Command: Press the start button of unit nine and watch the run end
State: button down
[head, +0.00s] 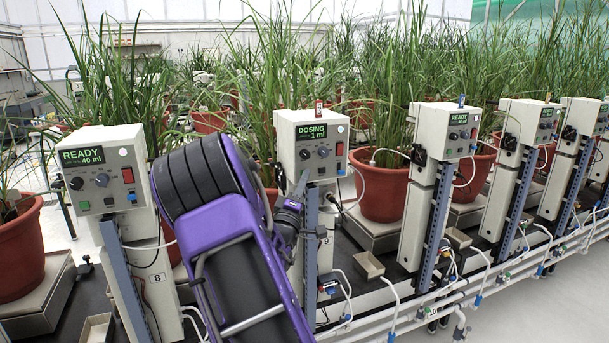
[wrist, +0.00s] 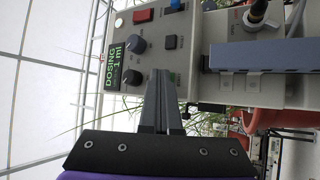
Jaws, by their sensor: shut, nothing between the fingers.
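Unit nine (head: 311,147) is a beige control box on a post marked 9, and its display (head: 311,132) reads DOSING 1 ml. The display also shows in the wrist view (wrist: 115,62), turned sideways. In the head view my gripper (head: 303,177) is at the panel's lower edge, partly hiding the post.
Unit eight (head: 99,168) at left reads READY 40 ml. Several similar units, one close at right (head: 445,131), line the bench with potted grass (head: 379,187) between them. White pipes (head: 400,310) run along the front. Grey floor (head: 550,310) is clear at lower right.

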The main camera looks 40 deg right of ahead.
dwell(0.3)
jog(key=shift+s+a, duration=0.2)
jog(key=shift+s, duration=0.55)
jog(key=s, duration=0.2)
jog(key=s+a, duration=0.1)
jog(key=s, duration=0.1)
jog(key=shift+s+a, duration=0.1)
jog(key=shift+s, duration=0.3)
dwell(0.6)
